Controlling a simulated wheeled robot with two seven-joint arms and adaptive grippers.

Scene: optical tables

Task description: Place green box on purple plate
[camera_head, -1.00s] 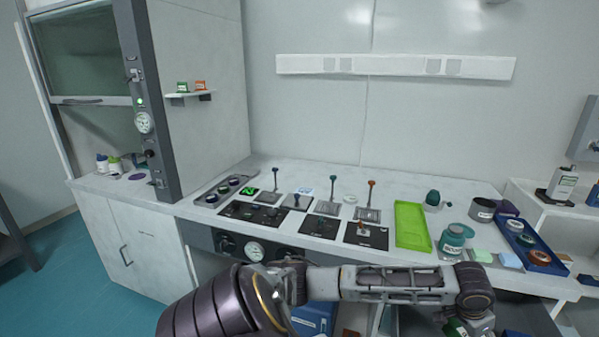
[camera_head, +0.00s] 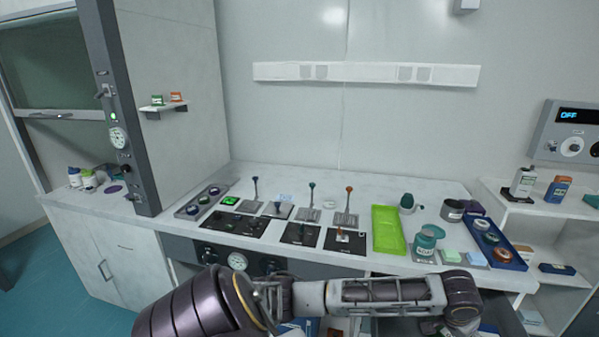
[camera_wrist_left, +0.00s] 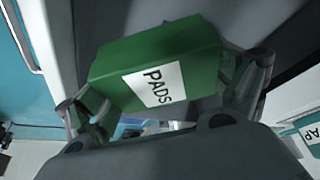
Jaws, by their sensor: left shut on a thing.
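A green box labelled PADS (camera_wrist_left: 160,62) fills the middle of the left wrist view. My left gripper (camera_wrist_left: 168,96) is shut on it, with a finger at each side. In the head view, my left arm crosses the bottom of the picture and its gripper end is low, at the lower right, largely cut off or hidden. A small flat purple disc, which looks like the purple plate (camera_head: 113,189), lies on the bench at the far left, beside the fume hood post. Nothing is seen on it. My right gripper is not in view.
White bottles (camera_head: 75,177) stand left of the plate. The hood post (camera_head: 125,120) rises just right of it. Levers and black panels (camera_head: 302,233) fill the bench middle. A lime-green tray (camera_head: 389,229), jars and a blue tray (camera_head: 513,262) are on the right.

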